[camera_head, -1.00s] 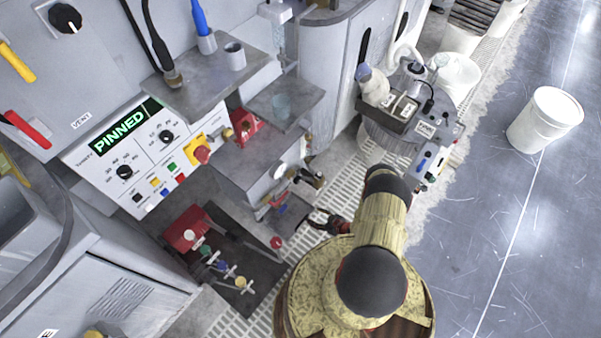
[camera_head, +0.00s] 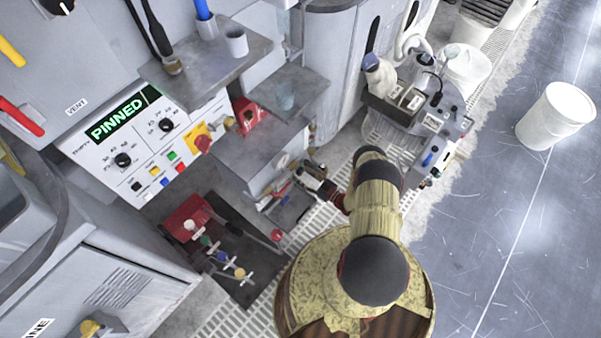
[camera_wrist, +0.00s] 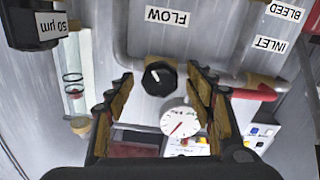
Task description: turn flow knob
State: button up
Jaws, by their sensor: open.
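The flow knob is a black knob (camera_wrist: 160,77) with a white pointer line, set on a grey pipe under a "FLOW" label (camera_wrist: 168,17) in the wrist view. My gripper (camera_wrist: 160,84) is open, its two fingers standing to the left and right of the knob with gaps on both sides. Whether the fingertips reach its depth I cannot tell. A white round gauge (camera_wrist: 180,120) with a red needle sits just below the knob. In the head view my gripper (camera_head: 308,172) is small, beside the grey bench unit; the flow knob cannot be made out there.
In the wrist view, a glass tube (camera_wrist: 75,75) and a black "50 µm" housing (camera_wrist: 35,25) stand at left. A red-handled valve (camera_wrist: 252,92) is close at right. In the head view, a red block with several small valves (camera_head: 190,220) sits left of my arm.

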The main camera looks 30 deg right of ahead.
jog(key=shift+x, duration=0.75)
jog(key=c, duration=0.3)
jog(key=c, duration=0.8)
jog(key=shift+c, duration=0.4)
